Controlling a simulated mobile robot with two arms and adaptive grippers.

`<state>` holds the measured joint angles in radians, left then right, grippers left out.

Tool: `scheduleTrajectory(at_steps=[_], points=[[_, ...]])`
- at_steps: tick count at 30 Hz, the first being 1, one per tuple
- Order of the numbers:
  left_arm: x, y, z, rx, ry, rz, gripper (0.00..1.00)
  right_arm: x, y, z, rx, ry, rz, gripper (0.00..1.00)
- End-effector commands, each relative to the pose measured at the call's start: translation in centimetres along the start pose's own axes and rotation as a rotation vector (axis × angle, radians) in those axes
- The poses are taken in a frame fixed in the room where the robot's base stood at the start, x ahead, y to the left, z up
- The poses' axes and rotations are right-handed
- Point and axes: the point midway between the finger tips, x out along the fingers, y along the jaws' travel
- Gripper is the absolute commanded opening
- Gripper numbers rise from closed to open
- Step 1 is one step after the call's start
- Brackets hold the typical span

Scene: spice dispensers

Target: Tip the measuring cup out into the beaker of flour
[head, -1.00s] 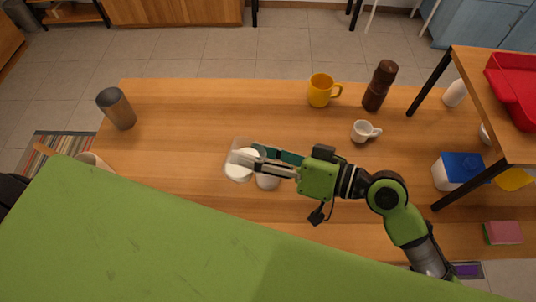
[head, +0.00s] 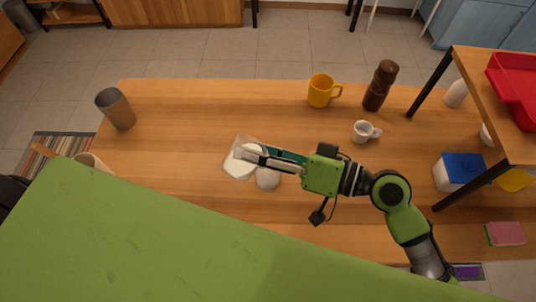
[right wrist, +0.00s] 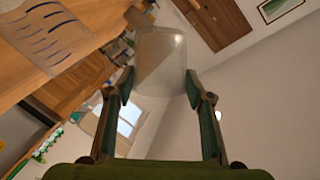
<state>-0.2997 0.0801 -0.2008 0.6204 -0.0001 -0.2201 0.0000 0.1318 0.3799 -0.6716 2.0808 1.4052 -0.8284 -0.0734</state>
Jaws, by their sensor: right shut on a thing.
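My right gripper (head: 250,154) is shut on the measuring cup, a clear, whitish cup (right wrist: 160,62) that shows between the fingers in the right wrist view. The wrist view is strongly tilted. In the head view the fingers reach over the clear beaker (head: 232,163), which has white flour in it, and partly hide it. A clear vessel with blue marks (right wrist: 45,38), likely the beaker, stands on the wood in the wrist view. I cannot tell whether anything is left in the cup. My left gripper is not in view.
A round white thing (head: 268,180) stands close below the right fingers. A white cup (head: 361,132), yellow mug (head: 320,91) and brown grinder (head: 380,86) stand to the right. A grey tumbler (head: 116,109) stands far left. The table between is clear.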

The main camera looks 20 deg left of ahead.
Motion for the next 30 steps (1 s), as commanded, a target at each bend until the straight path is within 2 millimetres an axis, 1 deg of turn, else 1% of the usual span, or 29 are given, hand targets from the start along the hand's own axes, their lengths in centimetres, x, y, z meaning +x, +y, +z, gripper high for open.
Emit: scheduleTrajectory(at_steps=[30], points=[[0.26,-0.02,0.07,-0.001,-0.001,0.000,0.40,-0.11,-0.02,-0.30,0.124,0.022,-0.053,0.22]])
